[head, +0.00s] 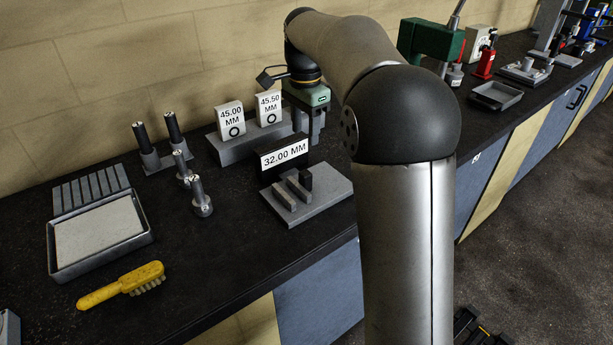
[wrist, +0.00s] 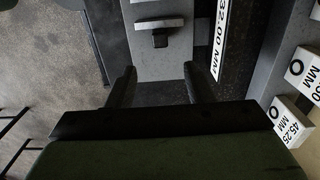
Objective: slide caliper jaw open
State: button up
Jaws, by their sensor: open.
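The caliper fixture is a grey base plate (head: 325,198) with a dark back and a "32.00 MM" sign (head: 284,153), in the middle of the head view. Two grey jaw bars, a front one (head: 284,197) and a rear one (head: 298,190), lie on it near a small black block (head: 305,179). In the wrist view, a grey bar (wrist: 160,22) with a black knob (wrist: 160,40) shows beyond my fingers. My gripper (wrist: 158,82) is open and empty, its fingers spread above the plate, apart from the knob. Its fingertips are hard to make out in the head view.
Several dark-topped pins (head: 199,197) stand to the left, with a grey tray (head: 98,235) and yellow brush (head: 124,284). Bare black bench lies in front of the pins.

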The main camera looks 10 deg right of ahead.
aim_at(305, 172)
notch_tip(305, 172, down, 15)
jog(key=shift+f+p, duration=0.1)
jog(key=shift+p, duration=0.35)
